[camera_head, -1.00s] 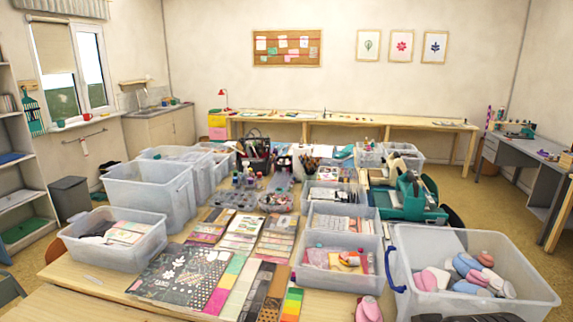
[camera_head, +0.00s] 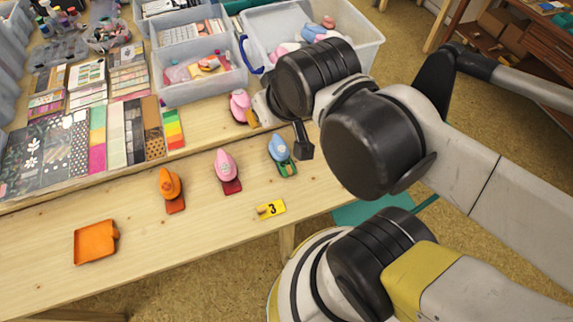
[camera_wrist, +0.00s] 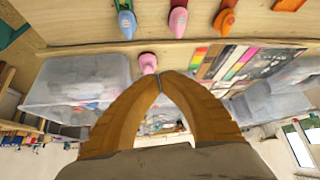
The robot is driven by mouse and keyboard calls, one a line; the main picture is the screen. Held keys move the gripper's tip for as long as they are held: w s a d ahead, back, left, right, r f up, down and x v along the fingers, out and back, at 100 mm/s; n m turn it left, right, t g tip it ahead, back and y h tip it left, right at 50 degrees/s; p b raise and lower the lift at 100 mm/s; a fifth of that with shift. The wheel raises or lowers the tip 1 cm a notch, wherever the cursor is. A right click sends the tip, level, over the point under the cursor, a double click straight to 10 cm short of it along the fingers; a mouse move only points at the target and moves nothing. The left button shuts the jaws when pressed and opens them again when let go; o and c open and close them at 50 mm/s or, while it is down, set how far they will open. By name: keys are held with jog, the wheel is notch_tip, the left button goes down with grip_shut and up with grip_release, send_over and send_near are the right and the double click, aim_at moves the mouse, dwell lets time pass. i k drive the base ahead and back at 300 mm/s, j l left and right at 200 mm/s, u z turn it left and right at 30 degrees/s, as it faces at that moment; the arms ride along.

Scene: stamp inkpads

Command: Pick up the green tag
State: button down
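I cannot make out a clear green tag. The nearest green thing is the small green piece (camera_head: 287,170) at the foot of a blue punch-like tool (camera_head: 279,148) on the wooden table. A yellow tag marked 3 (camera_head: 271,209) lies near the table's front edge. My gripper's two orange-brown fingers (camera_wrist: 161,78) meet at their tips in the wrist view, with nothing seen between them. In the head view the gripper is mostly hidden by my arm, near a pink tool (camera_head: 240,105).
Another pink tool (camera_head: 226,170) and an orange tool (camera_head: 171,188) stand left of the blue one. An orange tray (camera_head: 95,241) lies at front left. Patterned sheets (camera_head: 75,150) and clear bins (camera_head: 190,90) fill the back.

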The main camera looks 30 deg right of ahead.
aim_at(288, 170)
jog(key=j+z, duration=0.5)
jog(key=k+j+z, duration=0.2)
jog(key=z, duration=0.3)
